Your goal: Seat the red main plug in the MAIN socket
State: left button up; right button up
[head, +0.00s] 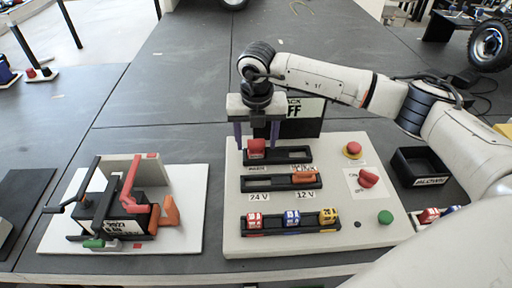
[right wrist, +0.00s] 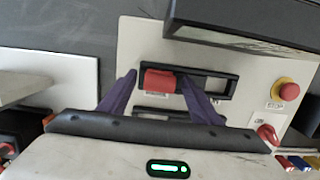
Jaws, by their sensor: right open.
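A red block (head: 256,146), which looks like the red main plug, sits at the left end of the black upper slot frame (head: 292,156) on the pale panel. The rest of that frame is an empty slot. My right gripper (head: 256,134) is open above the block, with one purple finger on each side. In the right wrist view the red block (right wrist: 158,80) lies between the open fingers (right wrist: 159,76), with gaps visible on both sides. I cannot read which label marks the MAIN socket. My left gripper is not in view.
Below are a middle frame with an orange block (head: 304,177) and a lower rail with red, blue and yellow blocks (head: 292,218). A dark sign (head: 312,112) stands behind. Red and green buttons (head: 385,217) are at right. A lever device (head: 122,205) stands at left.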

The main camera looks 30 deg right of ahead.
jog(key=shift+f, duration=0.3)
jog(key=c, duration=1.2)
